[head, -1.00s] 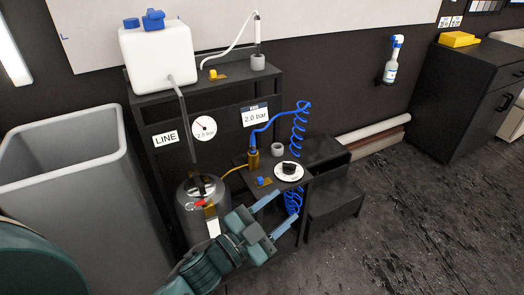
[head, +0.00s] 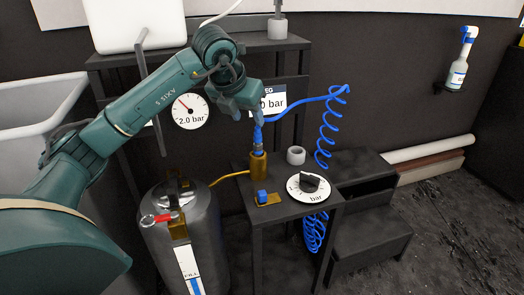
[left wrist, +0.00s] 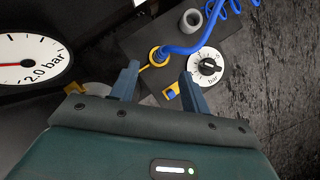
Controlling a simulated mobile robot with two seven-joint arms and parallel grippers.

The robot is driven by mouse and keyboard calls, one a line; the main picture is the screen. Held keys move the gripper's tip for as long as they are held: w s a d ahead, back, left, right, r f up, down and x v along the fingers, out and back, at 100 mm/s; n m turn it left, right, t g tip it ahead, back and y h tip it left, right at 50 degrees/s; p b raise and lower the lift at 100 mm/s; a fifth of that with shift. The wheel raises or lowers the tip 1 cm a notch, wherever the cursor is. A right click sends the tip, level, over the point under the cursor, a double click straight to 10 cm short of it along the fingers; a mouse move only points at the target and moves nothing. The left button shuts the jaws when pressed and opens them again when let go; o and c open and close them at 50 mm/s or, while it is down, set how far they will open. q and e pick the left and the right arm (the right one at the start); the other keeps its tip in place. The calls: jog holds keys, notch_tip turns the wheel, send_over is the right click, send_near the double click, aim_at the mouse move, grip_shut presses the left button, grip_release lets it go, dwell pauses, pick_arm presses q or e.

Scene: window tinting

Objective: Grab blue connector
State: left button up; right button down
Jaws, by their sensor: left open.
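The blue connector (head: 258,138) is at the end of the blue coiled hose and stands upright in a brass socket (head: 259,166) on the small black stand. In the left wrist view the connector (left wrist: 164,51) lies just beyond the space between the fingertips. My left gripper (head: 250,114) is open just above the connector and partly hides its top and the hose there. In the left wrist view both fingers of the gripper (left wrist: 159,72) show apart with nothing between them. I cannot tell whether a finger touches the hose. My right gripper is not in view.
The stand also holds a dial knob (head: 309,184), a grey ring (head: 296,155) and a blue-handled brass valve (head: 264,198). A metal keg (head: 185,230) stands to the left. A pressure gauge (head: 190,111) and a shelf (head: 290,44) are behind the arm. Black steps (head: 372,225) stand to the right.

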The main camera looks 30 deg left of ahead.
aim_at(259, 140)
pick_arm(q)
jog(key=b+x, duration=0.1)
jog(key=x, duration=0.4)
jog(key=shift+s+d+f, duration=0.1)
jog(key=shift+f, duration=0.15)
jog(key=b+x, duration=0.2)
jog(key=x, duration=0.3)
jog(key=shift+d+f, duration=0.15)
jog(key=shift+f, duration=0.15)
jog(key=shift+w+f, duration=0.3)
jog(key=shift+w, duration=0.1)
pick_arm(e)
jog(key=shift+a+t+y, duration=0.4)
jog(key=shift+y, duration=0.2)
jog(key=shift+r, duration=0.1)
pick_arm(q)
jog(key=shift+c, duration=0.6)
grip_shut()
